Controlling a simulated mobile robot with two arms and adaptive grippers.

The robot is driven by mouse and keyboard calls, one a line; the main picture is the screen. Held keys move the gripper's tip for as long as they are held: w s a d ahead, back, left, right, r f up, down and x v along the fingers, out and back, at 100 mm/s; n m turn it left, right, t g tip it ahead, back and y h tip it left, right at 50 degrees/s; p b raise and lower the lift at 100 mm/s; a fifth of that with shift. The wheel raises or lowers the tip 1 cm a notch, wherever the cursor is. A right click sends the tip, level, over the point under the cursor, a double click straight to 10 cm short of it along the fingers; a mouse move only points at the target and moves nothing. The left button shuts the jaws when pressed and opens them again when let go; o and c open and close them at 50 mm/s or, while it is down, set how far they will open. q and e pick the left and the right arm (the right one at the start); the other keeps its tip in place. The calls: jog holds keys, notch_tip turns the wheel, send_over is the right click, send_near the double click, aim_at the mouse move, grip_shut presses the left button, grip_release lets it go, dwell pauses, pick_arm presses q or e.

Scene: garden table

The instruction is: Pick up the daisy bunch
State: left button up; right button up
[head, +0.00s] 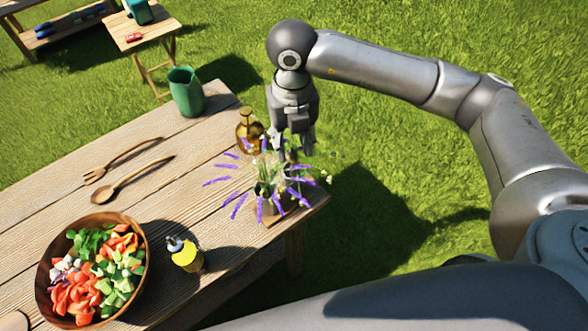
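Small pale blooms on thin green stems, which look like the daisy bunch (294,156), show at the right corner of the wooden table. They are tangled in view with purple lavender sprigs (238,204) that spread out around them. My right gripper (294,150) points down just above and behind the flowers. Its fingertips are partly hidden by stems, so I cannot tell whether it is open or touching any stem. My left gripper is not in view.
The wooden table (178,215) holds an amber bottle (249,131) close beside my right gripper, a green pitcher (186,92), a yellow bottle (187,257), a wooden fork (115,164), a spoon (125,183) and a salad bowl (141,287). Grass lies beyond the table's right edge.

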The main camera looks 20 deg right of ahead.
aim_at(294, 157)
notch_tip(294, 157, down, 4)
jog(key=shift+s+d+f+p, duration=0.15)
jog(key=shift+f+p, duration=0.05)
jog(key=shift+p, duration=0.8)
jog(key=shift+f, duration=0.3)
grip_shut()
